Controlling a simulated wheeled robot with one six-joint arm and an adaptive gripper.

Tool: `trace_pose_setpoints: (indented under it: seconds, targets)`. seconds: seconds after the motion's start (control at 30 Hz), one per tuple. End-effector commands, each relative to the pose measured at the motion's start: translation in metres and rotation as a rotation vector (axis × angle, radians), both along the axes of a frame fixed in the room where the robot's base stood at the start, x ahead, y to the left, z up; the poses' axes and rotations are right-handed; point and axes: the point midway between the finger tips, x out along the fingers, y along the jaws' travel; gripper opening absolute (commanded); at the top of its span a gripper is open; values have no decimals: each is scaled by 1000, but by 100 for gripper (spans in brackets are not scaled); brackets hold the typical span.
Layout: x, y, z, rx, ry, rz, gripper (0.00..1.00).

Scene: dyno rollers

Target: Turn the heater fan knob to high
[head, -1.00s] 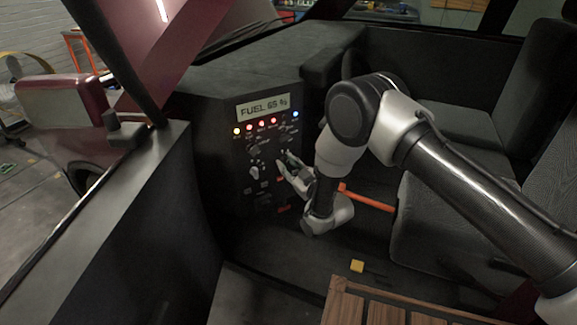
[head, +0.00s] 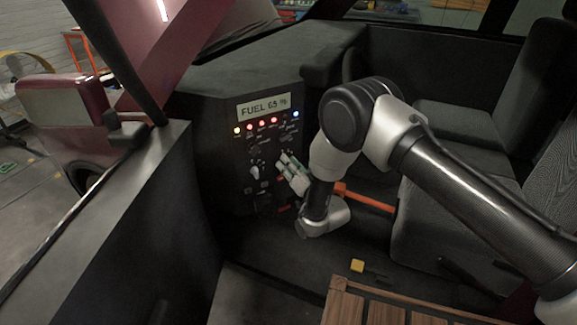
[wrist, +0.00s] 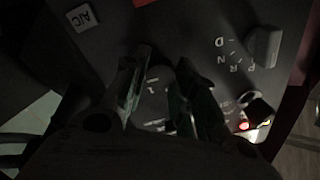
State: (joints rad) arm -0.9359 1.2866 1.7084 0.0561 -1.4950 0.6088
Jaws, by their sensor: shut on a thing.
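The black control panel (head: 235,165) stands left of my gripper (head: 285,167) in the head view. In the wrist view my gripper (wrist: 163,82) has its two fingers on either side of a dark round knob (wrist: 160,76), with pale markings around it. The fingers are closed on this knob, at the panel face. The knob is dim and partly covered by the fingers, so its pointer and setting cannot be read. In the head view my gripper hides it.
Another pale knob (head: 255,171) sits left of my gripper.

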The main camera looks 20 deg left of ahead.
Motion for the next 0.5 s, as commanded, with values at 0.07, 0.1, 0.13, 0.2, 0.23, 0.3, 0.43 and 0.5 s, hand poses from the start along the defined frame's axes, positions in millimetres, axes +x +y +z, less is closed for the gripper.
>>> trace_pose_setpoints:
  seconds: [0.07, 0.1, 0.13, 0.2, 0.23, 0.3, 0.43, 0.5]
  targets:
    - [-1, -1, -2, 31, 43, 0, 4]
    - [-1, -1, -2, 47, 64, 0, 4]
    - [-1, -1, -2, 60, 78, 0, 4]
    - [-1, -1, -2, 84, 108, -1, 4]
    - [-1, -1, -2, 92, 119, -1, 4]
    - [-1, -1, -2, 112, 142, -2, 4]
    - [-1, -1, -2, 137, 173, -1, 4]
    - [-1, -1, -2, 146, 183, -1, 4]
